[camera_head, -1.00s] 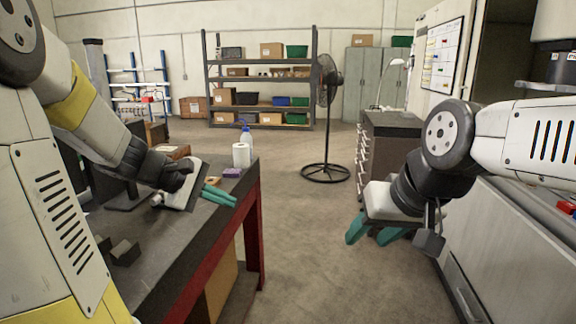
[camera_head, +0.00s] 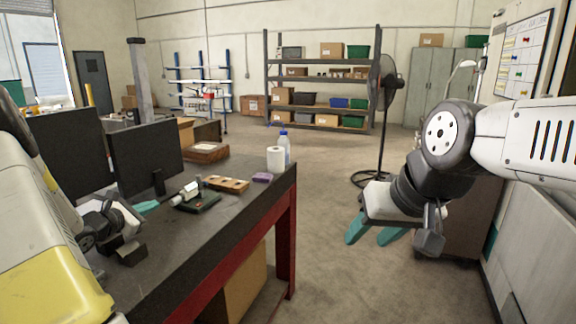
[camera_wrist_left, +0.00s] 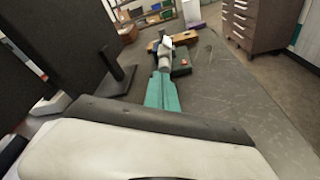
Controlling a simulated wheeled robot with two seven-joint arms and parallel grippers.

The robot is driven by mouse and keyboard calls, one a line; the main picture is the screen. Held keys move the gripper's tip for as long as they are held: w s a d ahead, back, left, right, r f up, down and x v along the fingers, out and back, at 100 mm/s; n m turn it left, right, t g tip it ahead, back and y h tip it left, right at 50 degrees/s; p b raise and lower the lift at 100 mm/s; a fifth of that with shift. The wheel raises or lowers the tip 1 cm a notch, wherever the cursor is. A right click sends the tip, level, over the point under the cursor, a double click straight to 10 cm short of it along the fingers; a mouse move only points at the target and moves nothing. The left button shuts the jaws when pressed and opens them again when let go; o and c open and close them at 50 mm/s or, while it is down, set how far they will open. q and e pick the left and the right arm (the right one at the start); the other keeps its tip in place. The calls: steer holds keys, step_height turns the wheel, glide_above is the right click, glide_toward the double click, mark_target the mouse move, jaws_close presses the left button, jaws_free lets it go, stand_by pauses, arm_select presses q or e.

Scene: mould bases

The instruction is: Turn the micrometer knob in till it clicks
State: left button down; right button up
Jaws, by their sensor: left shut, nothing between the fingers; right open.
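The micrometer (camera_head: 188,192), a small silver piece on a dark base, stands on the dark workbench (camera_head: 205,235). In the left wrist view the micrometer (camera_wrist_left: 165,52) lies just beyond my fingertips; whether they touch it I cannot tell there. My left gripper (camera_head: 147,206) is shut and empty, its teal fingers pointing at the micrometer from the left, with a gap in the head view. The fingers together also show in the left wrist view (camera_wrist_left: 162,74). The knob is too small to make out clearly. My right gripper (camera_head: 373,232) is open and empty above the floor, right of the bench.
Two monitors (camera_head: 145,157) stand behind my left gripper. A wooden block (camera_head: 227,184), a purple sponge (camera_head: 262,178), a paper roll (camera_head: 275,159) and a bottle (camera_head: 285,146) stand to the right of the micrometer. A fan (camera_head: 385,120) stands on the floor beyond.

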mark_target(175, 201)
arm_select(q)
steer(key=shift+w+d, duration=0.45)
steer(key=shift+w, duration=0.6)
steer(key=shift+w+d, duration=0.4)
steer(key=shift+w, duration=0.65)
steer(key=shift+w+d, duration=0.45)
steer(key=shift+w, duration=0.6)
steer(key=shift+f, duration=0.2)
steer(key=shift+s+d, duration=0.15)
steer(key=shift+d, duration=0.15)
steer(key=shift+s+d+f, duration=0.2)
steer(key=shift+d+f, duration=0.2)
steer(key=shift+d, duration=0.05)
steer(key=shift+f, duration=0.1)
steer(key=shift+s+d+f, duration=0.1)
steer(key=shift+d, duration=0.1)
